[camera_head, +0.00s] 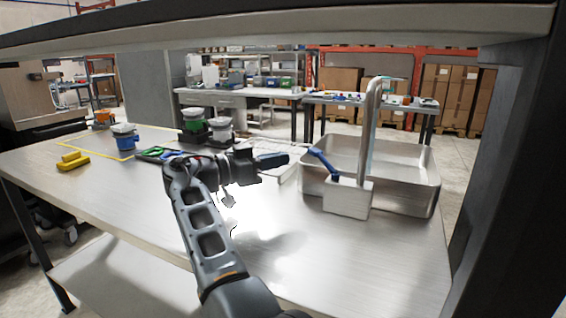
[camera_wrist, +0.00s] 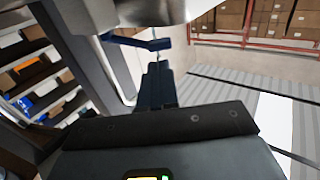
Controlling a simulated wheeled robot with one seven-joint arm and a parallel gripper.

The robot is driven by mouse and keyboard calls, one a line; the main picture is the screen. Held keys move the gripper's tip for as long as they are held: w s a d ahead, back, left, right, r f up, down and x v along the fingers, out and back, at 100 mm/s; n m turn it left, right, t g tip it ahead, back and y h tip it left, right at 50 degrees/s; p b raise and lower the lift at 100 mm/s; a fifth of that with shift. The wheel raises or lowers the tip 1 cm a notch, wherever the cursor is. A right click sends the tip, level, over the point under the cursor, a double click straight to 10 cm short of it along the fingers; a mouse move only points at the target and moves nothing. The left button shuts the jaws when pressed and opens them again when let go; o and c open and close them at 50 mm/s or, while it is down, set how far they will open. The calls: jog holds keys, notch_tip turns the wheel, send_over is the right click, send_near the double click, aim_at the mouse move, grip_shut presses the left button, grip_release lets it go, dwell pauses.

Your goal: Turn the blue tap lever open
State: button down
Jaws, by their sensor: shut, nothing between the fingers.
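The blue tap lever (camera_head: 322,162) sits on the grey block-shaped tap base (camera_head: 347,199), sloping up and left from it. The silver tap pipe (camera_head: 369,130) rises from the base and bends over the metal basin (camera_head: 421,180). My gripper (camera_head: 286,159) is shut and empty, just left of the lever's raised end, with a small gap in the head view. In the wrist view the blue lever (camera_wrist: 140,42) crosses just beyond the tips of my gripper (camera_wrist: 157,66). I cannot tell from that view whether they touch.
A shelf edge (camera_head: 250,30) runs overhead. A dark post (camera_head: 500,160) stands at right. The table front is clear.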

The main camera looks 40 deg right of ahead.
jog(key=b+v, duration=0.1)
jog(key=v, duration=0.7)
jog(key=n+p, duration=0.6)
jog(key=n, duration=1.2)
send_near(310, 154)
jog(key=x, duration=0.6)
jog(key=shift+s+d+r, duration=0.1)
jog(key=shift+s+d, duration=0.05)
jog(key=shift+d, duration=0.25)
jog(key=shift+b, duration=0.35)
